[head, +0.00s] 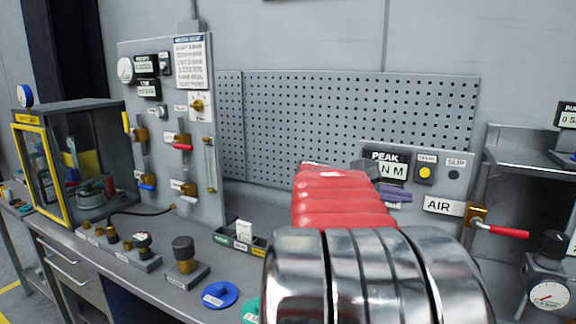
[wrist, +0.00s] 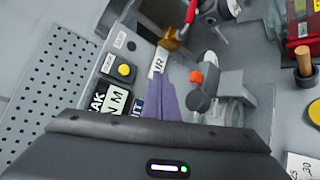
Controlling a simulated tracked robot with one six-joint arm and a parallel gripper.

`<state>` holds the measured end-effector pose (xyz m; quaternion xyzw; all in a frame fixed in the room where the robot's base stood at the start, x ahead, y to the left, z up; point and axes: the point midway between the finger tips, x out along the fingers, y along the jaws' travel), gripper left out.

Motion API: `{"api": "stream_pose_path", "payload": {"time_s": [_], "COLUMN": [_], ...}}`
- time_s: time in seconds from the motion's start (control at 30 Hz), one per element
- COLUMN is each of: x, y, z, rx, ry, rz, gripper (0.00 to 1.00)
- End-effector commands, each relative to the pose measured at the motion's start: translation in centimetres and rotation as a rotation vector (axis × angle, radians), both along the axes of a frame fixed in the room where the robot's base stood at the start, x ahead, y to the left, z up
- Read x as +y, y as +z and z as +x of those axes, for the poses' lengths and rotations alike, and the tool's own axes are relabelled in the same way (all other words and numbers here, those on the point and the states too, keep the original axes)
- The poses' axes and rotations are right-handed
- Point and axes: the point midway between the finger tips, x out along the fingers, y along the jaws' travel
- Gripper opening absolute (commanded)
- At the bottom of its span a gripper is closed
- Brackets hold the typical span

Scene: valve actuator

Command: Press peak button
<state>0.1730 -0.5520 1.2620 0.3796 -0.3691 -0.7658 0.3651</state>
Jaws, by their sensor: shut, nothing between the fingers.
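A grey panel (head: 375,155) carries a display marked PEAK with N M under it. A round yellow button (head: 425,173) sits right of the display, under a small label I cannot read. The yellow button also shows in the wrist view (wrist: 124,70). My gripper (head: 396,192) has purple fingers, shut and empty, in front of the panel, below and left of the button in the head view. In the wrist view, the fingers (wrist: 162,90) lie right of the button, apart from it in the picture. My red and chrome arm hides part of the panel's lower left.
A dark SLIP indicator (head: 454,174) is right of the button. Below are an AIR label (head: 444,207) and a brass valve with a red handle (head: 502,231). A pressure gauge (head: 549,294) stands lower right. A perforated board (head: 345,120) is behind.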

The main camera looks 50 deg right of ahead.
Motion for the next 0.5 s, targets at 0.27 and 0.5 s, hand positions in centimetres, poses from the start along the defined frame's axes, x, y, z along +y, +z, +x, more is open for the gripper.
{"api": "stream_pose_path", "payload": {"time_s": [0.27,0.5], "x": [-3.3,-3.2], "y": [1.6,1.6], "z": [-3.0,-3.0], "rx": [0.111,0.11], "ry": [-0.047,-0.046], "rz": [-0.041,-0.041], "gripper": [0.0,0.0]}}
